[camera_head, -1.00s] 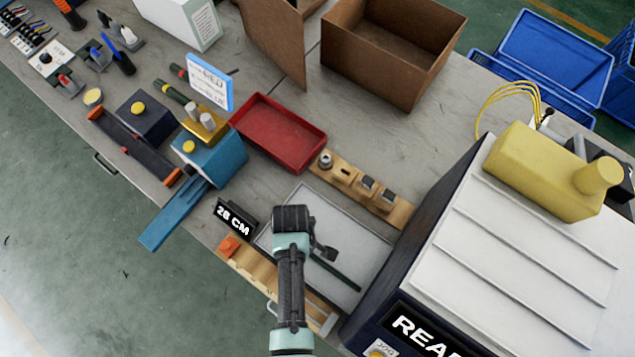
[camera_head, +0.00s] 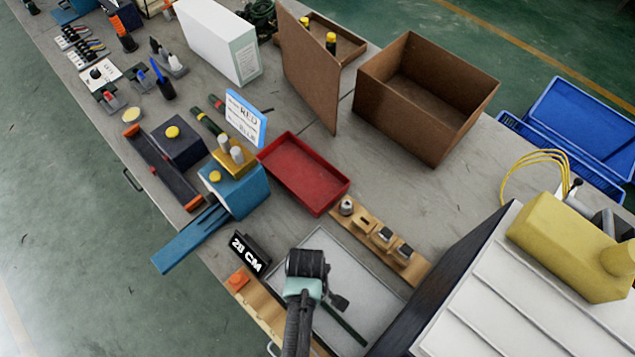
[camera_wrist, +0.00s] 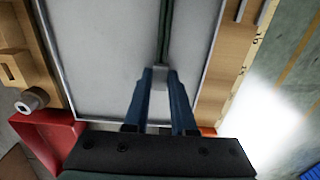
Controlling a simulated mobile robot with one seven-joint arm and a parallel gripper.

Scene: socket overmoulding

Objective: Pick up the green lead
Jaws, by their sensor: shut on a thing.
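The dark green lead (camera_head: 345,324) lies along the grey tray (camera_head: 372,268) in the head view, running from beside my gripper toward the lower right. In the wrist view, the green lead (camera_wrist: 165,32) runs up from between my fingertips, over the tray (camera_wrist: 100,60). My gripper (camera_wrist: 161,76) is shut on its near end. A pale block shows between the blue fingers. In the head view my gripper (camera_head: 338,300) is over the tray, and my wrist partly hides the tray and the lead's near end. I cannot tell whether the lead is clear of the tray.
A wooden fixture with metal parts (camera_head: 385,240) borders the tray's far side, and a red bin (camera_head: 303,172) is beyond it. A large white-topped machine (camera_head: 530,290) rises close at the right.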

